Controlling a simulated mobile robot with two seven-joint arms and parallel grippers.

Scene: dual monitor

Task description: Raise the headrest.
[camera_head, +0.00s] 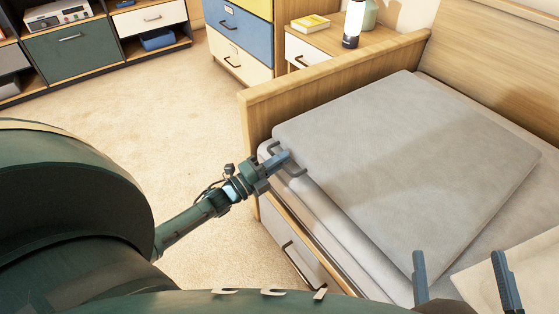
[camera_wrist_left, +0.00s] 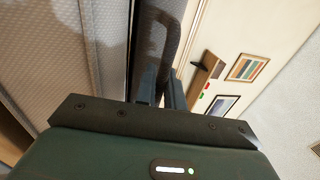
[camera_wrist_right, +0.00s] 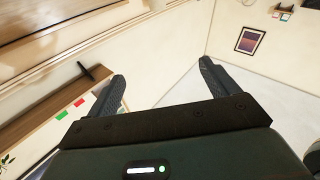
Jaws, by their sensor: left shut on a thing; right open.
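The headrest looks to be the grey padded panel (camera_head: 410,165) on the bed. It lies close to the mattress, and I cannot tell how far it is tilted. A small dark handle (camera_head: 295,172) sits at its near left corner. My left gripper (camera_head: 279,158) is shut on this handle. In the left wrist view, its fingers (camera_wrist_left: 162,90) close around a dark bar beside the grey padding. My right gripper (camera_head: 462,272) is open and empty above the near right part of the bed. Its spread fingers also show in the right wrist view (camera_wrist_right: 163,85).
The wooden bed frame (camera_head: 335,82) runs behind the panel, with a tall headboard (camera_head: 500,50) at right. A bedside cabinet (camera_head: 325,45) holds a yellow book and a lamp. Drawers (camera_head: 240,40) and low shelves (camera_head: 75,50) stand farther back. Carpet (camera_head: 160,110) is clear at left.

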